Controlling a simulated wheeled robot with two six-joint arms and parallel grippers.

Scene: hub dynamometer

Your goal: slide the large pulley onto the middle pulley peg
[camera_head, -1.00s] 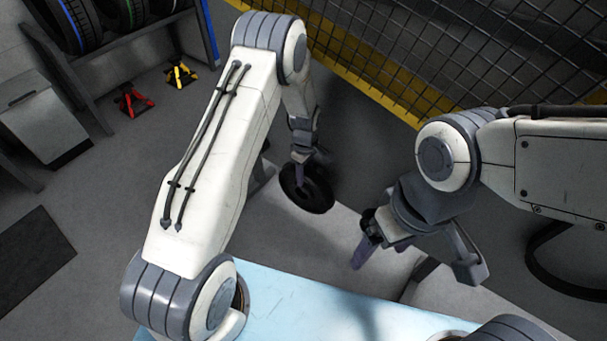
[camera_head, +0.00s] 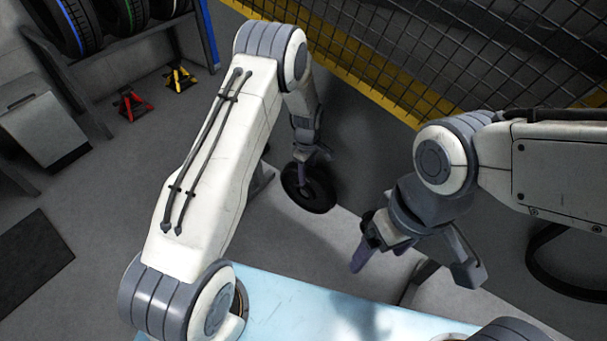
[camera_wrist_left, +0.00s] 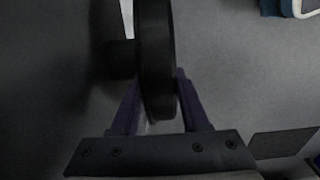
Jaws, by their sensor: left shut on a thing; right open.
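The large pulley (camera_head: 309,188) is a black disc with a raised rim, held tilted in the air above the grey floor. My left gripper (camera_head: 302,174) is shut on it and covers part of its upper left side. In the left wrist view the pulley (camera_wrist_left: 157,65) shows edge-on between the purple fingers. A dark round stub (camera_wrist_left: 120,60) stands just left of it; I cannot tell if this is part of the pulley or a peg. The middle pulley peg cannot be made out. My right gripper (camera_head: 362,252) is open and empty, right of the pulley and lower.
A light blue surface (camera_head: 290,305) lies at the bottom of the head view. A wire mesh fence (camera_head: 430,45) with a yellow base rail runs behind. A tyre rack (camera_head: 120,25) and red (camera_head: 130,104) and yellow (camera_head: 180,78) stands are at the far left.

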